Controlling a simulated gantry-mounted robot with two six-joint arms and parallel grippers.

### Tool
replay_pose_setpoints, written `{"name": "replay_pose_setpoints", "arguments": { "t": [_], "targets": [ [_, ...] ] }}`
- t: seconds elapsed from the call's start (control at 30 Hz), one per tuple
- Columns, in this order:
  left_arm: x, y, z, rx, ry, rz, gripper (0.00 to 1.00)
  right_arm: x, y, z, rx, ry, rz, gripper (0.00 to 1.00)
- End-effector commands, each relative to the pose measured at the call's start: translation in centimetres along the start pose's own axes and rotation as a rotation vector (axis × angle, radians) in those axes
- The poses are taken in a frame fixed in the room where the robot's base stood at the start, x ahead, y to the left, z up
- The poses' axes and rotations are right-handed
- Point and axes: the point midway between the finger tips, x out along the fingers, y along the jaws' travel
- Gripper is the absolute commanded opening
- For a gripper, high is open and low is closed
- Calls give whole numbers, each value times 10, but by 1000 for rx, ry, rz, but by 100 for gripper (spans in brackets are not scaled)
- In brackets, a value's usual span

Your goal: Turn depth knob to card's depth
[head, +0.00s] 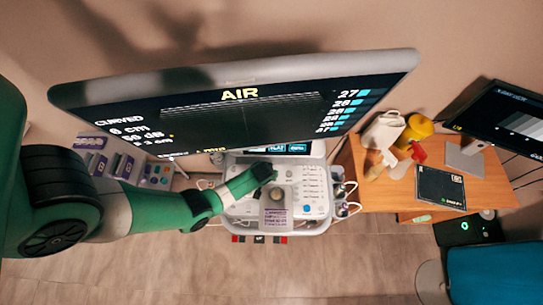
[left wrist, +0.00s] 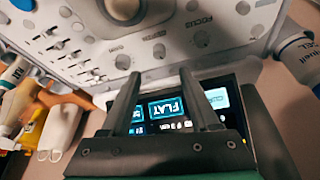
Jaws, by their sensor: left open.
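The white control console (head: 240,205) stands mid-picture in the head view. My left gripper (head: 268,170) is over its upper part, just below the small touch screen (head: 292,148). In the left wrist view my gripper (left wrist: 158,80) is open, with nothing between its fingers. Several grey knobs show beyond the fingertips, among them a knob (left wrist: 159,51) and another (left wrist: 201,39) by an upside-down label like "FOCUS". I cannot tell which is the depth knob. A small purple-and-white card (head: 275,218) lies on the console's lower part; its text is unreadable. My right gripper is out of view.
A large monitor (head: 240,105) overhangs the console, showing "AIR", "CURVED" and a centimetre value. Bottles (head: 342,190) sit in holders at the console's right side. A wooden desk (head: 400,195) stands right, with a tablet (head: 440,187). A purple-labelled rack (head: 108,155) is left.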

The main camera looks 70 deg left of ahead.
Motion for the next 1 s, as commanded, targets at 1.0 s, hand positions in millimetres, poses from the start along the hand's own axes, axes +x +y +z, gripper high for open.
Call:
{"name": "replay_pose_setpoints", "arguments": {
  "t": [1.0],
  "targets": [
    [96,0,0,1,1,1,24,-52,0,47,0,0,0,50]
  ]
}}
